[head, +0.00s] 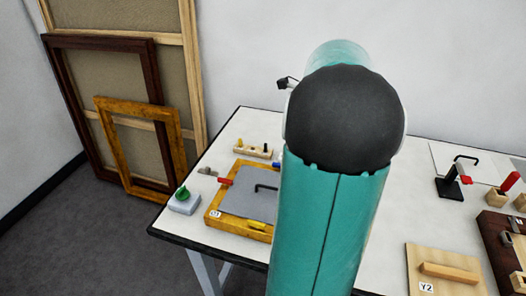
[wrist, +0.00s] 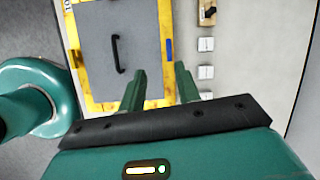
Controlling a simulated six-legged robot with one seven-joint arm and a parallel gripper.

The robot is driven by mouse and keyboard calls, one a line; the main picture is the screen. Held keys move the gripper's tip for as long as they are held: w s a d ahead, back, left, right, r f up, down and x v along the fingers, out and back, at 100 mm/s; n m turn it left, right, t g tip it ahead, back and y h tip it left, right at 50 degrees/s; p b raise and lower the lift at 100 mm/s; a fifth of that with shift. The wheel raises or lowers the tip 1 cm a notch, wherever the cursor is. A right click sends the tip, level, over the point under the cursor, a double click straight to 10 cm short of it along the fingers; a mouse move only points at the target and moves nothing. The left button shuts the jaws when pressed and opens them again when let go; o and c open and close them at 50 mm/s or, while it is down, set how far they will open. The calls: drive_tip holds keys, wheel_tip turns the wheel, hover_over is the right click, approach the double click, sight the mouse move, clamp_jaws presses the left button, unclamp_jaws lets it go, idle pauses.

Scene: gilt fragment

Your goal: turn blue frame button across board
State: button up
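The gilt frame (wrist: 103,106) lies flat around a grey board (wrist: 120,72) with a black handle (wrist: 116,54). The blue frame button (wrist: 168,48) is on the frame's right strip in the wrist view, lying lengthwise along the strip beside the board. Height above the frame is unclear.
A red button (head: 224,181) and a yellow one (head: 257,225) are on the frame. A green knob on a box (head: 185,203) stands to its left, a wooden peg block (head: 253,150) behind. White squares (wrist: 205,72) lie beside the frame. A panel labelled Y2 (head: 450,272) is right.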

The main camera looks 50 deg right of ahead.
drive_tip(key=shift+m, duration=0.9)
drive_tip(key=x, duration=0.4)
drive_tip(key=d+x, duration=0.1)
drive_tip(key=x, duration=0.4)
drive_tip(key=s+d+x, duration=0.1)
drive_tip(key=x, duration=0.3)
drive_tip(key=shift+d+f, duration=0.2)
drive_tip(key=shift+f, duration=0.5)
clamp_jaws()
